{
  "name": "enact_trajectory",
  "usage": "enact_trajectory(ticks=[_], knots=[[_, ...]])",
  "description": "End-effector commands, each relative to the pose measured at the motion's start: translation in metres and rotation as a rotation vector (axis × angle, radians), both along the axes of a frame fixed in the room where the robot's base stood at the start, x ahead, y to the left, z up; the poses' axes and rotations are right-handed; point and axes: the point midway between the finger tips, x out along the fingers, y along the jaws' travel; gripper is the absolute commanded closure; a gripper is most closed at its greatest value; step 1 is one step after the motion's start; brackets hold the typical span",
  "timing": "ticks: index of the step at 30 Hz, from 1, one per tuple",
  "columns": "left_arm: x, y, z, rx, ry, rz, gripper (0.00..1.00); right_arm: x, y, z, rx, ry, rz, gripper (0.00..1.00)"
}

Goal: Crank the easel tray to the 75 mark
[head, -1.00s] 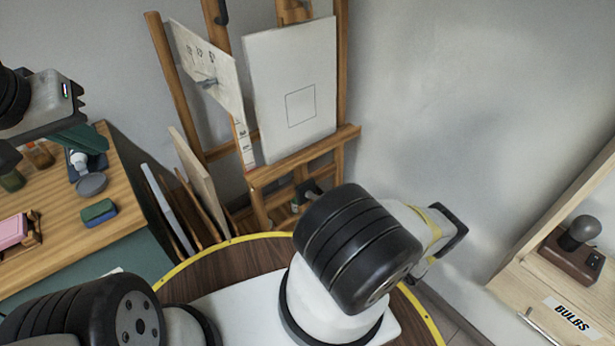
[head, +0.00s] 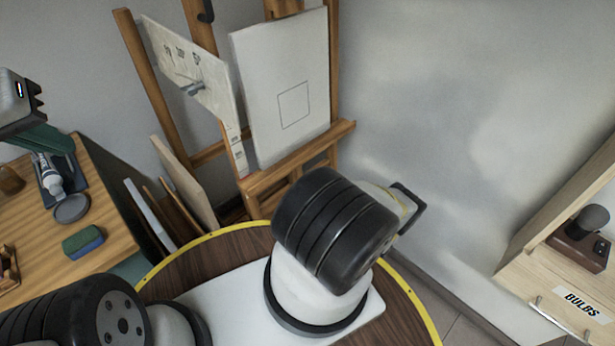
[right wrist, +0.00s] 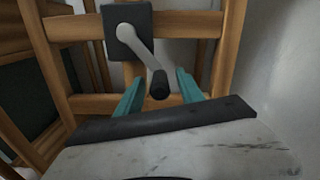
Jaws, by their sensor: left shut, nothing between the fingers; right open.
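The wooden easel holds a white canvas (head: 262,90) with a square outline. Its tray ledge (head: 322,141) runs below the canvas. A pale scale strip (head: 239,160) stands left of the canvas; its marks are too small to read. In the right wrist view the crank (right wrist: 140,45) has a dark mount, a pale arm and a black knob (right wrist: 160,85). My right gripper (right wrist: 159,76) is open, its teal fingers on either side of the knob, with no clear contact. In the head view my arm hides the crank. My left gripper (head: 55,140) is shut and empty above the desk.
The desk (head: 105,210) at left holds a tube, a round lid and a blue-green sponge (head: 83,242). Boards (head: 185,185) lean beside the easel. A bulbs drawer cabinet (head: 560,285) stands at right. A pale sheet (head: 188,65) hangs left of the canvas.

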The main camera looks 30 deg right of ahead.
Motion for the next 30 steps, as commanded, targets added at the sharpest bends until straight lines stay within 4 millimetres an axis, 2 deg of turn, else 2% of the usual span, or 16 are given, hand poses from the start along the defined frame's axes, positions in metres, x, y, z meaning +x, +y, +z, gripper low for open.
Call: enact_trajectory(ticks=[4, 12, 13, 18, 20, 30], knots=[[0.0000, 0.0000, 0.0000, 0.000, 0.000, 0.000, 1.00, 0.0115, 0.0035, 0.0003, 0.000, -0.001, 0.000, 0.55], [0.0001, 0.0000, -0.0001, 0.000, 0.000, 0.000, 1.00, 0.0134, 0.0037, 0.0001, 0.000, 0.000, -0.001, 0.55], [0.0001, 0.0000, -0.0001, 0.000, 0.000, 0.000, 1.00, 0.0134, 0.0038, 0.0001, 0.000, 0.000, -0.001, 0.57], [0.0001, 0.0000, -0.0001, 0.000, 0.000, 0.000, 1.00, 0.0133, 0.0038, 0.0001, 0.000, 0.000, -0.001, 0.91], [0.0001, 0.0000, -0.0001, 0.000, 0.000, 0.000, 1.00, 0.0133, 0.0038, 0.0001, 0.000, 0.000, -0.001, 1.00], [0.0001, 0.0000, -0.0001, 0.000, 0.000, 0.000, 1.00, 0.0130, 0.0037, 0.0001, 0.000, 0.000, -0.001, 1.00]])
